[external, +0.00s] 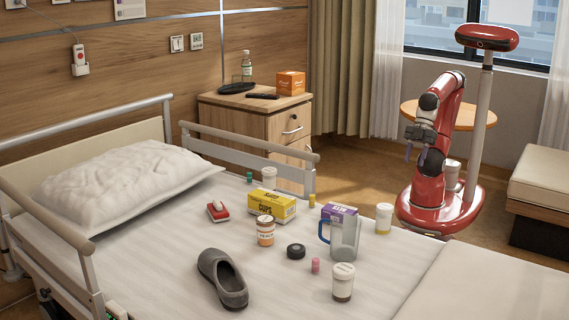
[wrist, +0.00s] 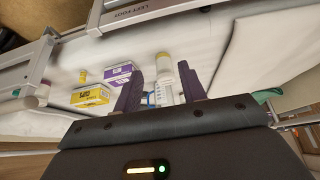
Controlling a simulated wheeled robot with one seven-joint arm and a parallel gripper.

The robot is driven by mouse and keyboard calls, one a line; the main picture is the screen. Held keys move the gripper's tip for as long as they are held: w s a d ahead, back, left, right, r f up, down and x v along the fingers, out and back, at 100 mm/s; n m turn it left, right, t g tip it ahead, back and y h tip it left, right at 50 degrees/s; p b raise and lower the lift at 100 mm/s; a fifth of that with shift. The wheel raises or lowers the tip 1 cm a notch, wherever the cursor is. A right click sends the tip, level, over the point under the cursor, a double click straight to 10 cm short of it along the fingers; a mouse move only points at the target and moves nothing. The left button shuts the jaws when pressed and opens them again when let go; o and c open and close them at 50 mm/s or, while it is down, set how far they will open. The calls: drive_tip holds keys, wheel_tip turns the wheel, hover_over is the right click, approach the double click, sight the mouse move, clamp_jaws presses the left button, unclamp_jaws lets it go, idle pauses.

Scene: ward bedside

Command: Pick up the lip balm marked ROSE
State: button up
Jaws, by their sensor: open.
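Three small lip-balm-sized cylinders stand on the bed in the external view: a pink one (external: 315,266) in front of the clear jug, a yellow one (external: 311,200) by the bed rail, and a green one (external: 249,177) at the back. No ROSE lettering can be read on any of them. The yellow one also shows in the wrist view (wrist: 83,76); I cannot make out the pink one there. My gripper (external: 415,153) is open and empty, raised beyond the far right side of the bed, well apart from all three. Its purple fingers (wrist: 160,90) show in the wrist view.
A clear jug with a blue handle (external: 345,240) and a white-lidded bottle (external: 343,282) stand close to the pink cylinder. A black round item (external: 296,251), orange bottle (external: 265,231), yellow box (external: 271,206) and slipper (external: 222,279) lie around. The bed's foot end is clear.

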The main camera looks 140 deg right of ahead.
drive_tip(key=shift+o, duration=0.6)
drive_tip(key=w+r, duration=0.3)
drive_tip(key=w, duration=0.5)
drive_tip(key=w+r, duration=0.3)
drive_tip(key=w, duration=0.5)
drive_tip(key=g+b, duration=0.1)
hover_over(316, 259)
drive_tip(key=s, duration=0.2)
wheel_tip(316, 259, down, 16)
drive_tip(key=f, duration=0.1)
drive_tip(key=x, duration=0.6)
drive_tip(key=shift+s+f, duration=0.1)
drive_tip(key=shift+f, duration=0.4)
clamp_jaws()
